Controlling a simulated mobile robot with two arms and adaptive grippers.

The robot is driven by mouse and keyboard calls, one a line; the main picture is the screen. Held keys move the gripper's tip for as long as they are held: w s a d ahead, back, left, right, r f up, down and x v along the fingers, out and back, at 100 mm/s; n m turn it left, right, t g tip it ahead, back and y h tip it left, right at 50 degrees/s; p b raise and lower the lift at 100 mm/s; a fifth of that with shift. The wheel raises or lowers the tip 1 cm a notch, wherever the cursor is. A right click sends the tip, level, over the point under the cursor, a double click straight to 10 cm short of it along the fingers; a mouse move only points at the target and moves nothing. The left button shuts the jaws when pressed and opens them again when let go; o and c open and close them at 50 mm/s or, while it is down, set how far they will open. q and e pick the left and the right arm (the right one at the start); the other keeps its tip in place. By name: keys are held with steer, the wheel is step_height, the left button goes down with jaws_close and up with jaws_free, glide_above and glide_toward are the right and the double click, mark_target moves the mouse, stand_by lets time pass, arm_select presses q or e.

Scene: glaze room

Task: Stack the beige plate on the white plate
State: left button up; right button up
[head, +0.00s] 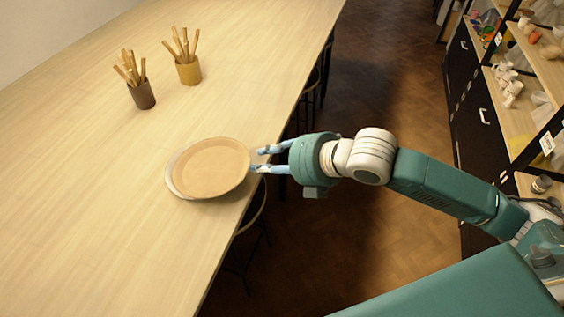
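The beige plate (211,168) lies on top of the white plate (173,187) near the right edge of the wooden table. It is set slightly to the right, so a pale rim of the white plate shows at the left and lower left. My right gripper (260,160) is just to the right of the plates, at the table's edge. Its two fingers are apart with nothing between them, and the fingertips are close to the beige plate's rim. Whether they touch it I cannot tell. My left gripper is not in view.
On the table (90,220), a dark brown cup (143,96) and a yellow cup (188,71) hold wooden sticks. Stools stand under the table's right edge. Shelves (535,90) with pottery line the right side. The table's near left part is clear.

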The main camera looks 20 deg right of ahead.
steer(key=v, duration=0.6)
steer(key=shift+b, duration=0.35)
